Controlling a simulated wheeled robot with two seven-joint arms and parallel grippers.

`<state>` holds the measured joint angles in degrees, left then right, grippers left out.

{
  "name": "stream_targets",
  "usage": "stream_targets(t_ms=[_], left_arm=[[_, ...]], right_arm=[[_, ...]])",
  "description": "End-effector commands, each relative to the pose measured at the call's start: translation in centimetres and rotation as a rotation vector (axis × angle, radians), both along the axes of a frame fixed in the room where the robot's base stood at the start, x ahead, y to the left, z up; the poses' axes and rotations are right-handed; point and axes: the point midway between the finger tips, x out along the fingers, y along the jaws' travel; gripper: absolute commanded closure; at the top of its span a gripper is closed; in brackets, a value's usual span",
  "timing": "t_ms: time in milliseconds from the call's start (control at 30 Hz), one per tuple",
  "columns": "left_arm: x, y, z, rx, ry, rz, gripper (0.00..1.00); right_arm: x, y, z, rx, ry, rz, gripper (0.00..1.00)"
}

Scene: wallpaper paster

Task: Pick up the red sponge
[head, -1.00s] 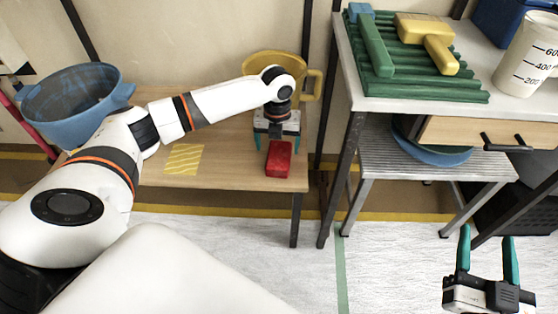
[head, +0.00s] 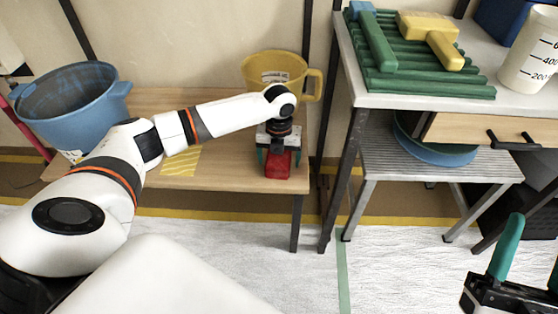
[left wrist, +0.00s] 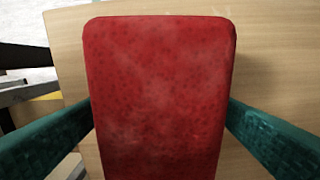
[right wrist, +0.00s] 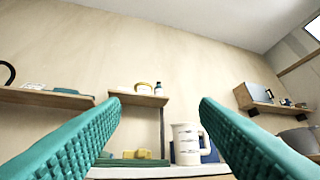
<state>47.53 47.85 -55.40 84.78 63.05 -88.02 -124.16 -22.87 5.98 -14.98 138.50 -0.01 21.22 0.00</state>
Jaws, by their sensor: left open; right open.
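The red sponge (head: 277,168) lies on the low wooden bench (head: 232,185) near its right end. In the left wrist view the sponge (left wrist: 158,95) fills the middle of the picture. My left gripper (head: 276,160) points down over the sponge. Its teal fingers stand open, one on each side of the sponge, and I cannot tell whether they touch it. My right gripper (head: 528,262) is open and empty at the lower right, away from the bench. Its spread fingers also show in the right wrist view (right wrist: 160,105).
A yellow jug (head: 275,72) stands on the bench behind my left gripper. A blue bucket (head: 75,105) stands at the left. A yellow striped patch (head: 180,161) marks the bench. A table with a green ribbed tray (head: 425,75) stands at the right.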

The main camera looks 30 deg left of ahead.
Motion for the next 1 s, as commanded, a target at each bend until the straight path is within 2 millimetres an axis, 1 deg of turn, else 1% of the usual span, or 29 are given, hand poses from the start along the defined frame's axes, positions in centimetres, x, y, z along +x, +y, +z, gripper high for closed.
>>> stream_targets(t_ms=[133,167,400,433,467,833,1000], left_arm=[[0.0,0.0,0.0,0.0,0.0,0.0,0.15],[0.0,0.0,0.0,0.0,0.0,0.0,0.16],[0.0,0.0,0.0,0.0,0.0,0.0,0.55],[0.0,0.0,0.0,0.0,0.0,0.0,0.6],[0.0,0.0,0.0,0.0,0.0,0.0,0.62],[0.0,0.0,0.4,0.0,0.0,0.001,0.63],[0.0,0.0,1.5,0.0,-0.001,0.001,0.63]], right_arm=[[0.0,0.0,0.0,0.0,0.0,0.0,0.44],[0.0,0.0,0.0,0.0,0.001,0.0,0.44],[0.0,0.0,0.0,-0.001,0.002,0.0,0.44],[0.0,0.0,0.0,-0.001,0.002,0.0,0.44],[0.0,0.0,0.0,-0.001,0.002,0.0,0.44],[0.2,0.0,0.0,-0.004,0.015,-0.001,0.44],[1.4,0.1,-1.2,-0.037,0.128,-0.007,0.44]])
